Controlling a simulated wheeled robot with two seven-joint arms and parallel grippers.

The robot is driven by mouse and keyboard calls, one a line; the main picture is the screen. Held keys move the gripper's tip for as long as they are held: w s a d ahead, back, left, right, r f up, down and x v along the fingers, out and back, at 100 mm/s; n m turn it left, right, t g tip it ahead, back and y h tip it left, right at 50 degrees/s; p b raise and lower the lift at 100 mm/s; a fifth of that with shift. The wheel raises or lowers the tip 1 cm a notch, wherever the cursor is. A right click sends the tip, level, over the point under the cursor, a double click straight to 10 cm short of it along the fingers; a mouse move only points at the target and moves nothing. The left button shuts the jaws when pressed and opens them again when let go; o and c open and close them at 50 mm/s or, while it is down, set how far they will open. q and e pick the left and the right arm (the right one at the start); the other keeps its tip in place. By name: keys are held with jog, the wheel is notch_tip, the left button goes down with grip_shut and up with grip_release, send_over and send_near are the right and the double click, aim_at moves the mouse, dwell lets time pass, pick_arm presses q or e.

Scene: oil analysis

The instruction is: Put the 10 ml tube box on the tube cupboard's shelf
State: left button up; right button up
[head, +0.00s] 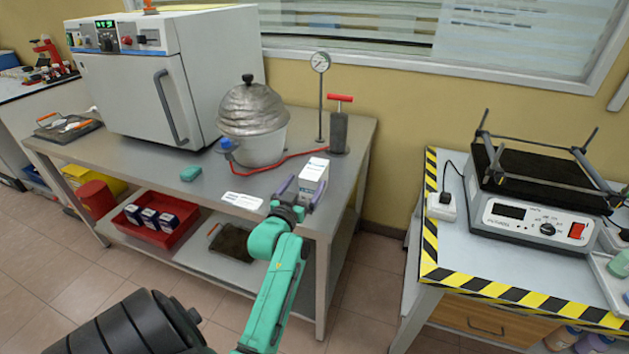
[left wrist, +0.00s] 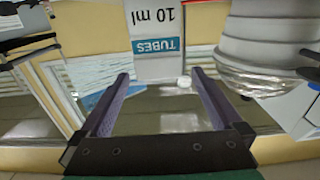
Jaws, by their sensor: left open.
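The 10 ml tube box (head: 313,176) is a small white carton standing on the grey table near its right front corner. In the left wrist view the box (left wrist: 158,18) shows upside down with "10 ml" and a blue "TUBES" label. My left gripper (head: 306,184) is open and empty, reaching in at the front of the box. In the left wrist view its fingertips (left wrist: 160,76) point at the box, one towards each side. I cannot tell whether they touch it. My right gripper is not in view. I cannot make out the tube cupboard.
A silver pot (head: 255,125) with a red hose and a gauge (head: 320,64) stand behind the box. A white oven (head: 165,75) fills the table's left. Below, a red tray (head: 125,218) holds several small boxes. A striped-edge table (head: 430,240) stands right, across a floor gap.

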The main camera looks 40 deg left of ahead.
aim_at(311, 173)
pick_arm(q)
jog(key=p+x, duration=0.1)
jog(key=x, duration=0.4)
jog(key=shift+w, duration=0.15)
jog(key=c, duration=0.4)
jog(key=shift+r, duration=0.15)
grip_shut()
